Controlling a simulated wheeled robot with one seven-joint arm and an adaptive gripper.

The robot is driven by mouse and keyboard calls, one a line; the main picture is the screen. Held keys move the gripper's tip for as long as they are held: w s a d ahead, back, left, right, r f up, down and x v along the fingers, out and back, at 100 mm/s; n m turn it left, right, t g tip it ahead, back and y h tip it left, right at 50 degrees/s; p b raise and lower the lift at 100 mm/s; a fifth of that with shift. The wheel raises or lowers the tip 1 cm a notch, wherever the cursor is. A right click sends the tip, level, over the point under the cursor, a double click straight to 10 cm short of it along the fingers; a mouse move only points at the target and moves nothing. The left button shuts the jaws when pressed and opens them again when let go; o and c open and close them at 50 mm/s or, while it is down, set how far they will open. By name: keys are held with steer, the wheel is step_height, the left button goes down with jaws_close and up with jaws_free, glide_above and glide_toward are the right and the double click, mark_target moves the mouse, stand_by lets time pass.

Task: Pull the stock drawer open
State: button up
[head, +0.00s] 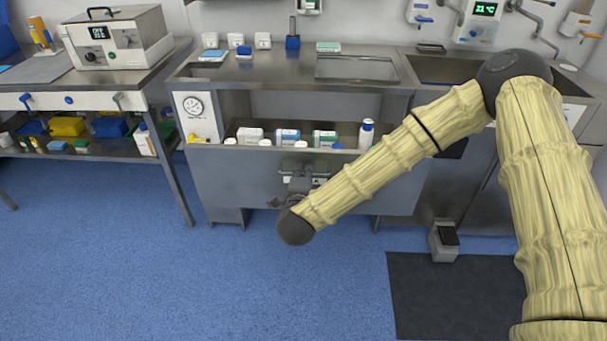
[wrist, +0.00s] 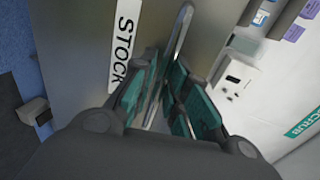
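The stock drawer (head: 235,178) has a grey metal front under the steel counter. It stands partly pulled out, and its contents show over the top edge of the front. In the wrist view, its white STOCK label (wrist: 124,42) is beside my fingers. The bar handle (wrist: 181,32) runs between my teal finger pads. My gripper (wrist: 165,88) is closed around this handle, with pads on both sides. In the head view, my gripper (head: 299,184) is at the middle of the drawer front, partly hidden by my wrist and forearm.
Boxes (head: 287,137) and a white bottle (head: 366,134) stand in the drawer. A side table (head: 75,101) with a device is at left. A pedal (head: 443,241) and dark mat (head: 440,290) lie at right. Blue floor in front is clear.

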steer(key=shift+o, duration=0.7)
steer(key=shift+s, duration=0.1)
steer(key=v, duration=1.1)
steer(key=shift+s, duration=0.4)
steer(key=shift+r, duration=0.1)
steer(key=s+d+f+n+g+y+p, duration=0.2)
steer(key=s+f+n+g, duration=0.2)
steer(key=s+f+n, duration=0.45)
steer(key=s+d+f+n+g+y+p, duration=0.1)
steer(key=s+d+f+n+g+y, duration=0.3)
steer(key=f, duration=0.8)
steer(key=s+d+f+n+g+h+p, duration=0.1)
steer(key=s+d+f+n+g+h, duration=0.1)
steer(key=s+d, duration=0.6)
steer(key=s+d+f+n+g+h+p, duration=0.1)
steer(key=s+d+f+n+g, duration=0.3)
steer(key=s+d, duration=0.4)
steer(key=s+g+h, duration=0.1)
steer(key=s, duration=0.3)
steer(key=shift+s+f+g+p, duration=0.25)
steer(key=shift+s+g+p, duration=0.05)
steer(key=shift+s+p, duration=0.1)
